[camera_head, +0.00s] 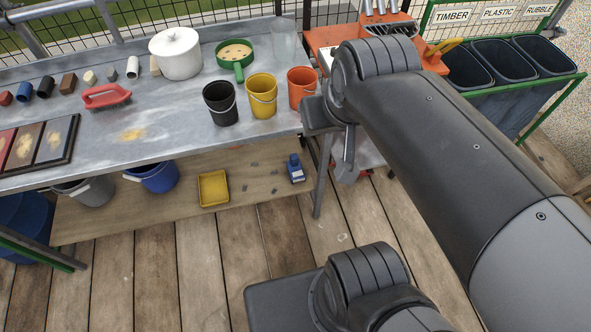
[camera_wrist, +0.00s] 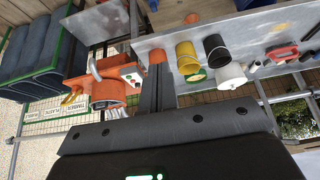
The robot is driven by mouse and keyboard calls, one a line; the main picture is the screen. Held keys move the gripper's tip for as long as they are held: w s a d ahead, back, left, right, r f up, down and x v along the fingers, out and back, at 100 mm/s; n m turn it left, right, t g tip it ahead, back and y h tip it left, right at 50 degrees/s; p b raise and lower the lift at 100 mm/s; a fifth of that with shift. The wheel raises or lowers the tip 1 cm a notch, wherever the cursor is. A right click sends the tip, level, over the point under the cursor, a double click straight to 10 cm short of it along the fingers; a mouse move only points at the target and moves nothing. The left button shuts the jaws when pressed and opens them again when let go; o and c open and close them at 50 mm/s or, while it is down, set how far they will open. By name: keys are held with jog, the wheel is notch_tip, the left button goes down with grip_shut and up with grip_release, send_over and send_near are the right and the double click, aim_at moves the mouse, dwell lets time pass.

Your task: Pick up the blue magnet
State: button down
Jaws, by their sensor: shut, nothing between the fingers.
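Black (camera_head: 220,104), yellow (camera_head: 262,96) and orange (camera_head: 301,88) buckets line the metal bench top (camera_head: 170,150) above the shelf. A yellow tray (camera_head: 213,188) and small grey bits lie on the shelf (camera_head: 110,217). A bench leg (camera_head: 322,180) stands between gripper and blue item.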

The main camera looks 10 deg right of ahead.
jog(key=c, duration=2.1)
grip_release()
jog(key=o, duration=1.1)
jog(key=shift+o, duration=0.2)
